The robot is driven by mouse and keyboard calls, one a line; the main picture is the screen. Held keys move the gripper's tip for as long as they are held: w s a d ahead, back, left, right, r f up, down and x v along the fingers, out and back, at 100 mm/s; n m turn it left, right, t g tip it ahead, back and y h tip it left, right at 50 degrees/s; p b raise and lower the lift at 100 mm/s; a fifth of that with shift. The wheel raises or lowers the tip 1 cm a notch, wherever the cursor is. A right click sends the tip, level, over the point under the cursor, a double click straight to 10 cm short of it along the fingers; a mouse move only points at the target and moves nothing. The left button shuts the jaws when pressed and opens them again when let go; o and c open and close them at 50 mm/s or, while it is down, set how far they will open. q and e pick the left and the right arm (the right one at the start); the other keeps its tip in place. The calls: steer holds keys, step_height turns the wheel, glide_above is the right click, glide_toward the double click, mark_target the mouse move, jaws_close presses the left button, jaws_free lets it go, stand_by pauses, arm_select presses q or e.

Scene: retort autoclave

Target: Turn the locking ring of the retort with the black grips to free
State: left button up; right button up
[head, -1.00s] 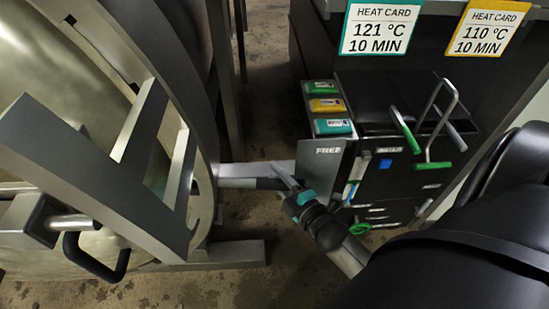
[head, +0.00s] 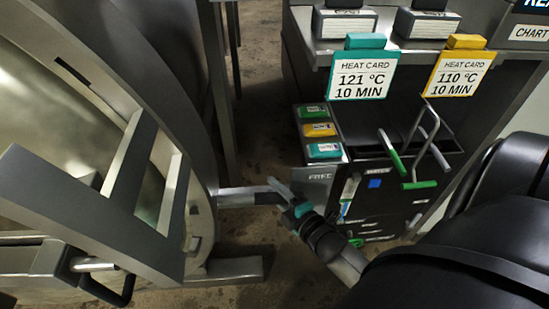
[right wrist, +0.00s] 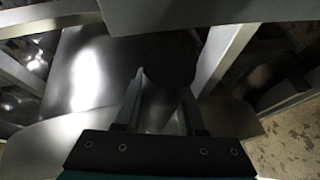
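The retort (head: 60,110) is a big grey metal drum on the left of the head view, with a heavy ring and slanted flat bars (head: 85,180) across its front. A black loop grip (head: 110,290) hangs from a short rod at a block on the lower left. My right gripper (head: 278,190) is beside the ring's right side, near a grey horizontal bar (head: 235,196), well away from that grip. My left gripper is out of view.
Two heat cards, teal (head: 362,75) and yellow (head: 458,73), hang above. Bare floor (head: 270,60) shows between retort and cabinet.

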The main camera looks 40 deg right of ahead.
steer(key=shift+o, duration=0.7)
steer(key=shift+w+d+r+t, duration=0.1)
steer(key=shift+r+t, duration=0.05)
steer(key=shift+r, duration=0.4)
steer(key=shift+w+d+r+t, duration=0.1)
steer(key=shift+r+t, duration=0.05)
steer(key=shift+r, duration=0.35)
steer(key=o, duration=0.3)
steer(key=shift+s, duration=0.1)
steer(key=shift+f, duration=0.15)
steer(key=shift+s+a+f, duration=0.1)
steer(key=shift+a+f, duration=0.05)
steer(key=shift+f, duration=0.05)
steer(key=shift+s, duration=0.1)
steer(key=s+r+p, duration=0.1)
steer(key=s+r, duration=0.1)
steer(key=s, duration=1.3)
steer(key=shift+a+p, duration=0.25)
steer(key=shift+p, duration=0.15)
steer(key=shift+f, duration=0.15)
